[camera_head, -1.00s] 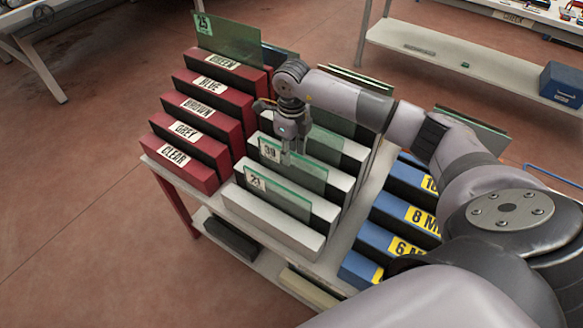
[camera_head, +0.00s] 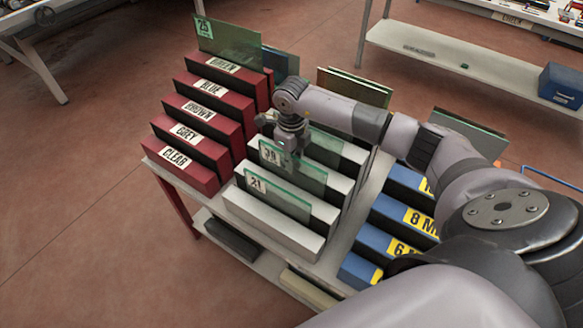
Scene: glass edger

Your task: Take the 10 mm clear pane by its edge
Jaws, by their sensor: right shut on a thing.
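My right gripper (camera_head: 287,152) points down at the top edge of a clear, greenish glass pane (camera_head: 311,182) in the white rack (camera_head: 262,222). This pane bears a white label that seems to read 39, and my gripper is shut on its upper edge near the label. The pane stands upright in its slot. The fingertips are partly hidden. Another clear pane (camera_head: 285,203), labelled 21, stands in the slot in front. Thickness cannot be told from the picture. My left gripper is not in view.
A red rack (camera_head: 190,172) with colour signs stands to the left, a green pane (camera_head: 240,48) labelled 25 at its back. A blue rack (camera_head: 385,238) with millimetre signs is to the right, partly behind my arm. More panes (camera_head: 355,85) stand behind my right arm.

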